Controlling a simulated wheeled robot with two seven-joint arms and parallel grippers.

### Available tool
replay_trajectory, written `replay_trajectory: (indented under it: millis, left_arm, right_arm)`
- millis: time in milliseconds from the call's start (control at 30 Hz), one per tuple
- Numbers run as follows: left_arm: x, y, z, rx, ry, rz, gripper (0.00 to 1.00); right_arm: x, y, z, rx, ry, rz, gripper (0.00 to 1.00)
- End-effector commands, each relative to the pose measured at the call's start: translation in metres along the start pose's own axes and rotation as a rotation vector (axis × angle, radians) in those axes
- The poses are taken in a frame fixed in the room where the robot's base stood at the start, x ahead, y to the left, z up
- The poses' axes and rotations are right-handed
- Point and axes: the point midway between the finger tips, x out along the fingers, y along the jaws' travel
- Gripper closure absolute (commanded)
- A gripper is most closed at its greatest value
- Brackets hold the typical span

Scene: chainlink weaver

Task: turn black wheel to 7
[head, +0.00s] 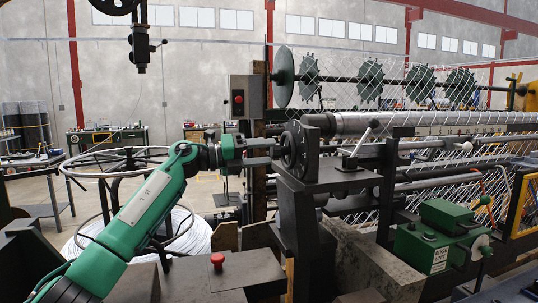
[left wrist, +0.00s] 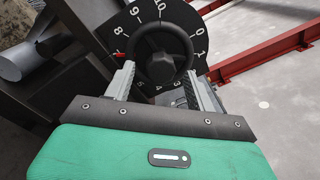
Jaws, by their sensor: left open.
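The black wheel (left wrist: 162,50) is a round handwheel with a dark hub, in front of a black dial plate (left wrist: 186,14) with white numbers. In the left wrist view, 8, 9 and 10 run along the upper left and top, and 0 and 1 are on the right. The 7 (left wrist: 118,51) at the left is red. I cannot tell a pointer. In the head view the wheel (head: 291,149) is seen nearly edge-on. My left gripper (left wrist: 159,74) is open, its fingers on either side of the wheel's lower part; contact is unclear. It also shows in the head view (head: 270,152).
The wheel sits on a dark machine stand (head: 318,190), with rollers and wire mesh to its right. A green box (head: 425,250) stands at the lower right. A red button (head: 217,260) is on the dark surface below my left arm. A wire coil (head: 190,235) lies behind the arm.

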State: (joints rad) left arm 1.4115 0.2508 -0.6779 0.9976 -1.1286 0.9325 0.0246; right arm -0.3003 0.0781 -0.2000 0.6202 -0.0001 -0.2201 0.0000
Motion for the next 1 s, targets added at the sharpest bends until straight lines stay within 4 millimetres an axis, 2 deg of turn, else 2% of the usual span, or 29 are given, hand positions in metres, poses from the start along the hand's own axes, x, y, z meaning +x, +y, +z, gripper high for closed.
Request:
replay_trajectory:
  millis: [300, 500, 700, 1000]
  left_arm:
    - [-0.074, 0.002, -0.001, 0.001, -0.002, 0.002, 0.44]
    - [-0.106, 0.002, -0.001, -0.002, -0.001, 0.001, 0.44]
    - [-0.117, 0.001, -0.001, -0.001, 0.001, 0.000, 0.44]
    - [-0.118, 0.000, 0.000, -0.001, 0.001, 0.000, 0.44]
  right_arm:
    - [0.016, 0.003, 0.002, -0.001, 0.000, 0.003, 0.64]
    - [0.019, 0.003, 0.002, -0.001, 0.000, 0.003, 0.64]
    - [0.019, 0.002, 0.002, -0.001, 0.000, 0.003, 0.64]
    - [0.019, 0.002, 0.002, -0.001, 0.000, 0.003, 0.64]
